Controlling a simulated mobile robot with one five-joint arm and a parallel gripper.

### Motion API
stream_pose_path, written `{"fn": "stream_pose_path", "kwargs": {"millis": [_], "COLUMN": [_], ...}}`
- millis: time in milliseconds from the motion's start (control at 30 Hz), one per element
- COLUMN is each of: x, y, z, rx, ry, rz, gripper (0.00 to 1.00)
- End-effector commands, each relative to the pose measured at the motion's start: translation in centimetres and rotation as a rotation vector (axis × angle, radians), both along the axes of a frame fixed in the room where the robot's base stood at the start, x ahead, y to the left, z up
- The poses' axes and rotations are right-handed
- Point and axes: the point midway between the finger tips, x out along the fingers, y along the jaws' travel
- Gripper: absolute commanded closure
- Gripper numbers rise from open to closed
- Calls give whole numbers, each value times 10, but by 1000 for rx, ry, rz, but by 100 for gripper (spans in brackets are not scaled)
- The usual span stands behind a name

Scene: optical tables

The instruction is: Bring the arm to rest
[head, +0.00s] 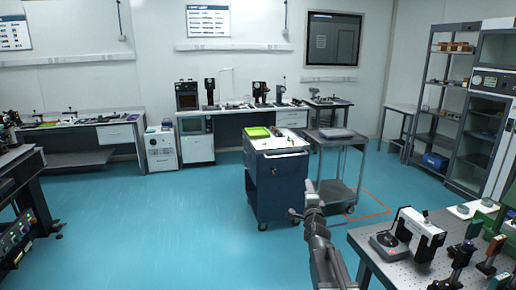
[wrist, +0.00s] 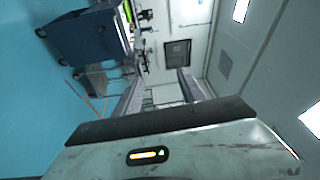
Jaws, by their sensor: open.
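My gripper (head: 301,198) is raised in front of me at the lower middle of the head view, with my arm running down to the bottom edge. It is open, with its two fingertips apart. In the wrist view its two fingers (wrist: 163,82) stand apart with no object between them. The view there is turned on its side. The gripper is in free air, and behind it in the head view are the blue floor and a dark blue drawer cart (head: 283,190).
An optical table (head: 385,268) with a white instrument (head: 418,232) and several dark mounts stands at the lower right, near my arm. A grey cart (head: 338,190) stands beyond the gripper. Another dark bench (head: 22,188) is at the left. The blue floor (head: 150,235) between is clear.

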Motion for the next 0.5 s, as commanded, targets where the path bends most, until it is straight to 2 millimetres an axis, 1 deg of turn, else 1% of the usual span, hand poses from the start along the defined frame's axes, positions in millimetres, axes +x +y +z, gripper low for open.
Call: {"fn": "stream_pose_path", "kwargs": {"millis": [33,67,100,167,200,267,300,333,367,400,500], "x": [-20,-30,-47,-79,-102,-142,-170,-191,-211,-237,-290], "y": [27,40,54,67,70,67,63,58,54,47,32], "z": [-28,-49,-76,-118,-144,-179,-199,-211,-222,-233,-248], "rx": [-130,-217,-328,-490,-591,-731,-815,-872,-924,-982,-1085], "ry": [131,215,325,489,596,754,857,932,1001,1090,1266], "rz": [88,144,216,324,395,502,578,633,690,765,946], "gripper": [52,52,52,52,52,52,52,52,52,52,52]}}
